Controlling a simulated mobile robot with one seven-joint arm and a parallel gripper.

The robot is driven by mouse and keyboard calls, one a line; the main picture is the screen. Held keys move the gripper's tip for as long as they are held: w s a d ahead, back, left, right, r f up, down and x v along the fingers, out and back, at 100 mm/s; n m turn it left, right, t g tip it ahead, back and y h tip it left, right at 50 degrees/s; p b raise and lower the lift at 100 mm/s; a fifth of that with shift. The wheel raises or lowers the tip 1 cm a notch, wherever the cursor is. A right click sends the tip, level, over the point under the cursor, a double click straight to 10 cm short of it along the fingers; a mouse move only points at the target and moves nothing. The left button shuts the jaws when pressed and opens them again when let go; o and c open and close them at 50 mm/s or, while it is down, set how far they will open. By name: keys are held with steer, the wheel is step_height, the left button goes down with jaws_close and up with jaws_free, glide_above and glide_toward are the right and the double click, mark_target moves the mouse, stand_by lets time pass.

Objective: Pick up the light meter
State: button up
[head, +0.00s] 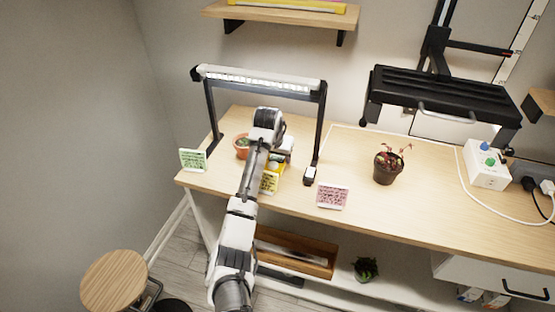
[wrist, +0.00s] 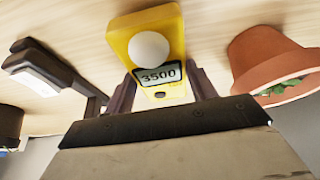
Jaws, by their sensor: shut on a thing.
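The light meter (wrist: 176,33) is yellow, with a white dome and a display reading 3500. My gripper (wrist: 162,84) is shut on it, one dark finger on each side of its body. In the head view the yellow meter (head: 278,160) shows partly beside my gripper (head: 277,152), under the lamp. The arm hides part of it. I cannot tell whether the meter touches the table or is just above it.
A terracotta pot (wrist: 268,62) stands close beside the meter, also visible in the head view (head: 241,147). The lamp frame (head: 322,125) arches over my gripper.

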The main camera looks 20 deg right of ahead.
mark_target(278, 158)
steer(key=shift+c, duration=1.2)
steer(key=shift+r, duration=0.1)
steer(key=shift+s+r+b, duration=0.15)
steer(key=shift+r+b, duration=0.05)
steer(key=shift+b, duration=0.3)
step_height(278, 158, up, 11)
steer(key=b, duration=0.3)
steer(key=s+p, duration=0.3)
steer(key=s, duration=1.6)
steer(key=shift+s+d+p, duration=0.35)
steer(key=shift+d, duration=0.1)
